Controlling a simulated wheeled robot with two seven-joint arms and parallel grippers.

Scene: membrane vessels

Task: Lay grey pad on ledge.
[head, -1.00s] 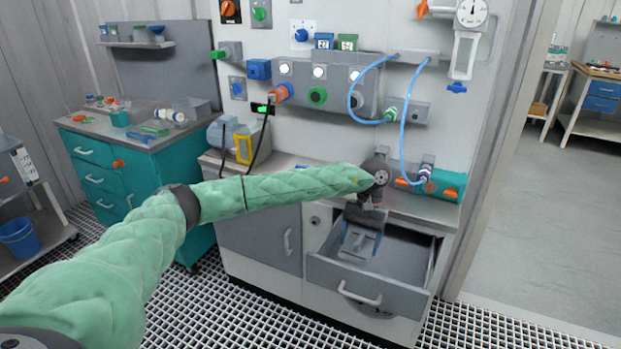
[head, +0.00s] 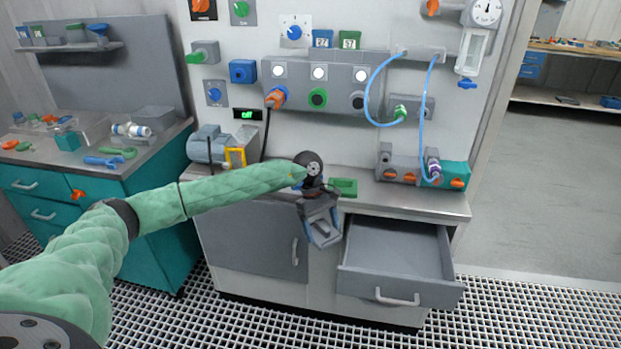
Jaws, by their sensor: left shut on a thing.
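My left arm reaches in from the left, and its gripper (head: 322,236) points down in front of the cabinet's worktop edge. The gripper is shut on the grey pad (head: 323,229), which shows as a small grey piece between the blue-edged fingers. The gripper hides part of the pad. The pad is in front of the cabinet face, left of the open drawer, and looks clear of the worktop. The grey worktop (head: 411,198) forms a ledge along the foot of the white panel. I cannot tell whether it is the ledge named. My right gripper is out of view.
The drawer (head: 400,287) is pulled out and looks empty. A green block (head: 344,187) lies on the worktop just right of my wrist. A grey motor (head: 207,145) stands at left, a valve block (head: 405,167) at right. Blue hoses (head: 421,125) hang above. A teal bench (head: 150,187) is at left.

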